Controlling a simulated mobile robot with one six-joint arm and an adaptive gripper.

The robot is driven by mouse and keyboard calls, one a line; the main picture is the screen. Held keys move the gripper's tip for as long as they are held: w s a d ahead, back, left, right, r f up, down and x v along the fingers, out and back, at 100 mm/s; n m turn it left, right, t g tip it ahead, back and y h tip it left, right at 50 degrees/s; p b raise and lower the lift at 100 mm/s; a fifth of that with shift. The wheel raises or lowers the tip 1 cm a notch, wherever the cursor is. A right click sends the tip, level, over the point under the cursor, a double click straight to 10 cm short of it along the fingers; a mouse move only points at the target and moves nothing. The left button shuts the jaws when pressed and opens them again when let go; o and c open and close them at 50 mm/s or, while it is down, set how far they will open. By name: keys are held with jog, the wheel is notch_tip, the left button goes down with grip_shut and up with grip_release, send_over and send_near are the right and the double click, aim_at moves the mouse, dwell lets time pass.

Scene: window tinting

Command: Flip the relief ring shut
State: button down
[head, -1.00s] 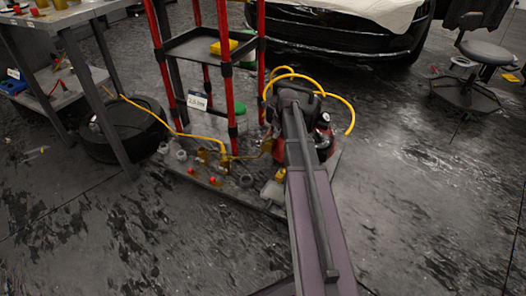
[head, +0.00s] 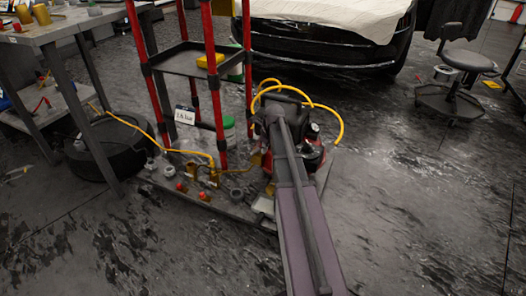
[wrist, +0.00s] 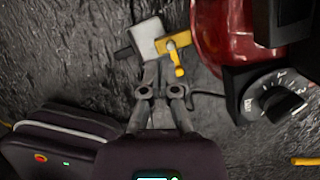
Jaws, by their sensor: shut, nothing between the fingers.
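In the wrist view, my gripper (wrist: 156,74) is shut and empty, its fingertips close together. Just past them is a pale grey block (wrist: 147,38) with a yellow fitting (wrist: 174,45) at its right. A short yellow piece hangs down from the fitting; this may be the relief ring, but its shape is too small to be sure. I cannot tell whether the fingertips touch the block. The red tank (wrist: 225,35) is to the right of the fitting. In the head view, my arm hides the gripper and the fitting beside the red machine (head: 312,160).
A black numbered dial (wrist: 278,100) sits below the tank. A yellow hose (head: 338,118) arches over the machine. A red-posted rack (head: 217,100) stands left of it, on a base board (head: 215,206) with small fittings.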

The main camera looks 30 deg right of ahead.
aim_at(252, 154)
jog(key=w+a+f+b, duration=0.2)
jog(key=w+f+b, duration=0.3)
jog(key=f+b, duration=0.2)
jog(key=shift+w+f, duration=0.25)
jog(key=shift+w, duration=0.05)
dwell(0.5)
jog(key=shift+w+a, duration=0.1)
dwell(0.5)
